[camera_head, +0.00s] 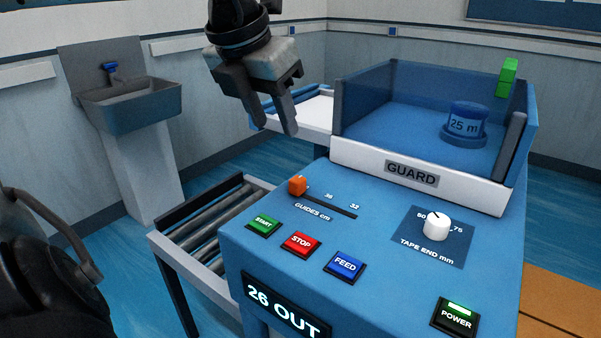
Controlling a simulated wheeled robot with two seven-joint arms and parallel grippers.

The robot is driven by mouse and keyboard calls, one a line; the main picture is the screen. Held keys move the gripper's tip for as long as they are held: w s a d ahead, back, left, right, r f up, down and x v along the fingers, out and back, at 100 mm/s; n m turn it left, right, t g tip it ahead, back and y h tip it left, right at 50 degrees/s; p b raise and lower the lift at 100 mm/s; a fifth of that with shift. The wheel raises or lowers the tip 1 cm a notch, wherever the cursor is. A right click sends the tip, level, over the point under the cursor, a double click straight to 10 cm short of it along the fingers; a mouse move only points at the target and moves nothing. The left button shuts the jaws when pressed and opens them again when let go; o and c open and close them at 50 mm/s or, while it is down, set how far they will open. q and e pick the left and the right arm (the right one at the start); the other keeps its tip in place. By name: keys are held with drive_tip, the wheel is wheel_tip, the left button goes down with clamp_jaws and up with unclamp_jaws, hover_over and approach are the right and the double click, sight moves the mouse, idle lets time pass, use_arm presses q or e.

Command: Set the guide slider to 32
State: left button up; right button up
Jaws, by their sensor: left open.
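The guide slider (297,186) is an orange knob on a dark slot labelled "GUIDES cm" on the blue panel (380,262). The knob sits at the slot's left end. My left gripper (275,132) is open and empty, pointing down. In the picture it is above and left of the knob, apart from it. The mark at the knob's own end is mostly hidden by the knob. My right gripper is not in view.
START (263,225), STOP (301,243), FEED (345,265) and POWER (456,317) buttons lie in front of the slot. A white tape-end dial (437,227) is to the right. A white GUARD bar (411,174) stands behind. A display (287,306) reads "26 OUT". A roller conveyor (205,238) is left.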

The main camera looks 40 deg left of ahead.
sight(296, 180)
use_arm(q)
drive_tip(key=x, duration=1.3)
drive_tip(key=shift+d+f, duration=0.1)
drive_tip(key=shift+f, duration=0.35)
clamp_jaws()
